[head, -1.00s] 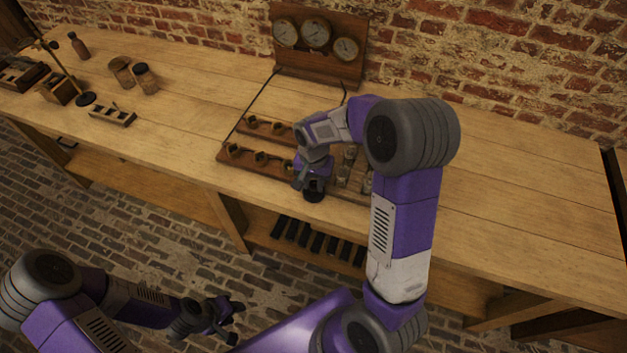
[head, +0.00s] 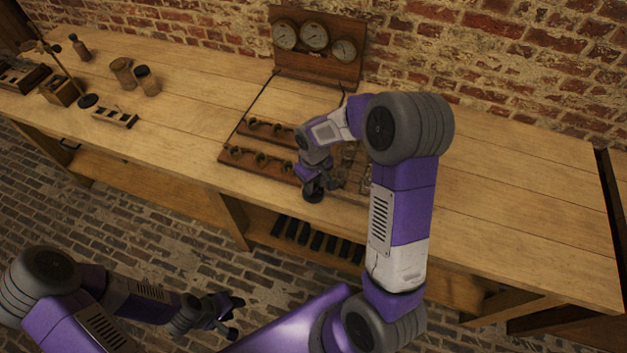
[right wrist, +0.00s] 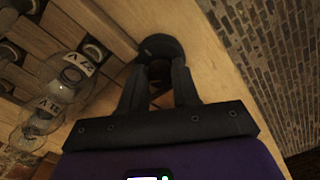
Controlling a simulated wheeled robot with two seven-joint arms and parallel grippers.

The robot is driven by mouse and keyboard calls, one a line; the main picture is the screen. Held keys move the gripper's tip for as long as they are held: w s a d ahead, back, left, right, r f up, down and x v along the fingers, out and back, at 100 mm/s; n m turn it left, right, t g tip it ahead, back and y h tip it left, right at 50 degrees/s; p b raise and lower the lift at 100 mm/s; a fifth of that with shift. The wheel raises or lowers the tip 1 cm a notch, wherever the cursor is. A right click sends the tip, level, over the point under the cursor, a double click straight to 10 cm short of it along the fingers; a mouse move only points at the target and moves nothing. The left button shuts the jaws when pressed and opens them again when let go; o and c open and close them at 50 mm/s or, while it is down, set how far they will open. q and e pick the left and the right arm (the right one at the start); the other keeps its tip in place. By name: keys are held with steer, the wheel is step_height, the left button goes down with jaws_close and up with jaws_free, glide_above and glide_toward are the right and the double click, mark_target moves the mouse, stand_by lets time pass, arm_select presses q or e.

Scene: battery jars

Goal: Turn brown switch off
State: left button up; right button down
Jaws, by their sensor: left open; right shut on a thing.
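My right gripper (head: 313,190) is low at the front edge of the workbench, beside the wooden boards. In the right wrist view its fingers (right wrist: 158,85) are shut on a dark, round-ended piece (right wrist: 160,46). I cannot tell from its colour whether this is the brown switch. A wooden board (head: 225,158) with several round brown fittings (head: 260,160) lies to the left of this gripper. My right arm hides part of the boards. My left gripper (head: 235,318) is open and empty over the brick floor, away from the bench.
Glass jars with labels (right wrist: 70,78) stand close to my right gripper. A gauge panel (head: 318,50) stands at the back wall. Small jars (head: 146,80) and a wooden rack (head: 115,117) are at left. The bench's right side (head: 520,190) is clear.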

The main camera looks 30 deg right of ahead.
steer(key=n+p, duration=0.1)
steer(key=n, duration=0.5)
steer(key=shift+d+p, duration=0.1)
steer(key=shift+p, duration=0.25)
steer(key=shift+n, duration=0.3)
steer(key=c, duration=0.8)
jaws_free()
steer(key=shift+r, duration=0.1)
step_height(320, 180, up, 7)
steer(key=shift+r+p, duration=0.2)
steer(key=shift+p, duration=0.7)
